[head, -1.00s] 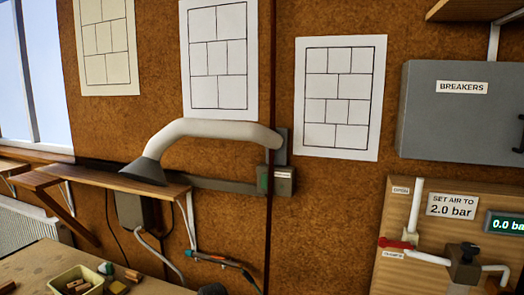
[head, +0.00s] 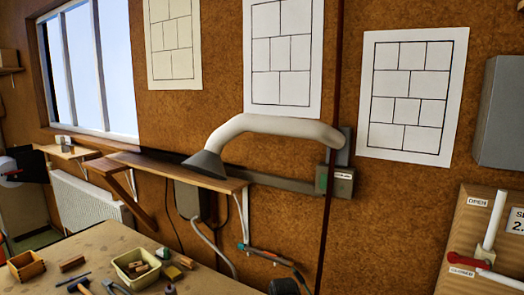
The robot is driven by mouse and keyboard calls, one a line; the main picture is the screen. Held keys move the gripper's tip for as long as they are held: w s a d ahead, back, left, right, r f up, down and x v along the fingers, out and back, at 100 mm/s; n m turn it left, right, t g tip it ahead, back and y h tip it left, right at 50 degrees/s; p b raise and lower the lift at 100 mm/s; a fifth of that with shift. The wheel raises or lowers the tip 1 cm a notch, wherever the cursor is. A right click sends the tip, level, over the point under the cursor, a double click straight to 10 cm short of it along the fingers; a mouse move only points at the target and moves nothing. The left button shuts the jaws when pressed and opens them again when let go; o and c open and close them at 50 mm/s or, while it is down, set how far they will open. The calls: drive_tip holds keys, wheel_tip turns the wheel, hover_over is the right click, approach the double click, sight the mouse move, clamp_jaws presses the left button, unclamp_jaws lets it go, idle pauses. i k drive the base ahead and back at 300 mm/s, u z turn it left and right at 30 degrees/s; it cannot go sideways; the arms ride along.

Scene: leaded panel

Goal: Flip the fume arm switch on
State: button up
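The fume arm (head: 275,125) is a pale curved duct on the brown wall, with a dark cone hood (head: 207,164) at its left end over a wooden shelf. Its grey switch box (head: 341,186) sits below the duct's right end, with a small white label on the front. A green part (head: 322,178) shows on the box's left side. The box is too small in view to tell the switch's position. My gripper is not in view.
A workbench (head: 90,245) below holds a cream tub (head: 121,266) of small blocks, a wooden box (head: 26,266) and tools. A soldering iron (head: 262,252) hangs under the shelf (head: 180,172). Pipework with a red valve handle (head: 468,259) is at the right.

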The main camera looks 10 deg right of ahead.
sight(323, 177)
drive_tip(key=u, duration=2)
drive_tip(key=k, duration=1.35)
drive_tip(key=z, duration=0.45)
drive_tip(key=i, duration=1)
drive_tip(key=u, duration=0.1)
